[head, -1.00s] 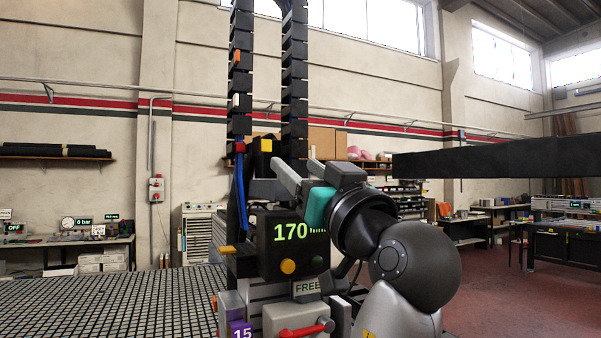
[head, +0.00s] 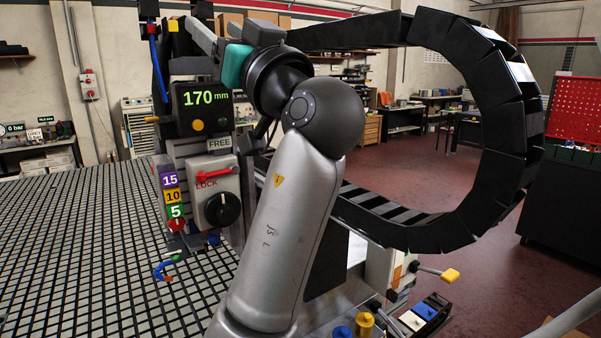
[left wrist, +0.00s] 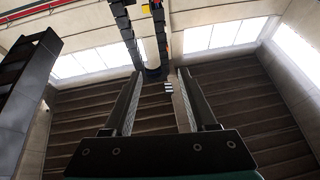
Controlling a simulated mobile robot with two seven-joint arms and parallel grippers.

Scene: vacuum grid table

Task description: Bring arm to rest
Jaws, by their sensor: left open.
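My left gripper (head: 215,22) is at the top of the head view, at the end of my raised grey arm. In the left wrist view its two dark fingers (left wrist: 157,78) stand apart, with nothing between them, pointing up towards the ceiling. In the head view the gripper is just above and right of a black display box (head: 202,107) reading 170 mm. Whether it touches anything there I cannot tell. My right gripper is not in view.
The gridded table (head: 85,245) fills the lower left and looks mostly clear. Below the display are a red LOCK lever (head: 215,175) and a black knob (head: 222,209). A large black cable chain (head: 505,130) curves on the right, behind my arm.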

